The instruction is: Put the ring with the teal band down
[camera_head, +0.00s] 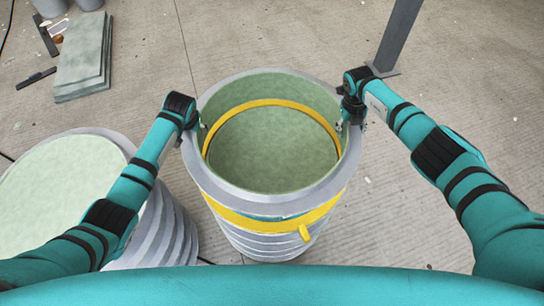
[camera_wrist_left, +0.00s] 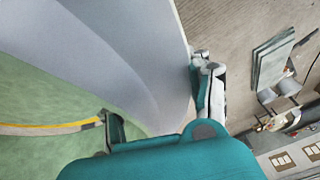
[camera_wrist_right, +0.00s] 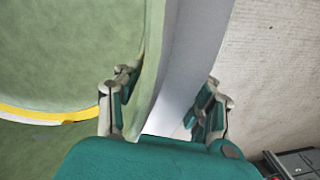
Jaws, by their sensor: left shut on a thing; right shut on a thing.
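The ring with the teal band (camera_head: 222,185) is a wide grey ring with a pale green inside. A sliver of teal shows low on its near side. Below it is a ribbed grey mould (camera_head: 262,242) with a yellow band and a yellow tab; a yellow circle also shows through the ring's opening. I cannot tell whether ring and mould touch. My left gripper (camera_head: 193,122) is shut on the ring's left wall, one finger inside and one outside, as the left wrist view shows (camera_wrist_left: 160,112). My right gripper (camera_head: 350,112) is shut likewise on the right wall (camera_wrist_right: 166,105).
Another ribbed grey mould (camera_head: 172,225) with a pale green top stands close at the left. Stacked green slabs (camera_head: 84,55) lie at the far left near some buckets (camera_head: 50,6). A dark post (camera_head: 398,35) stands behind my right arm. The concrete floor behind is mostly clear.

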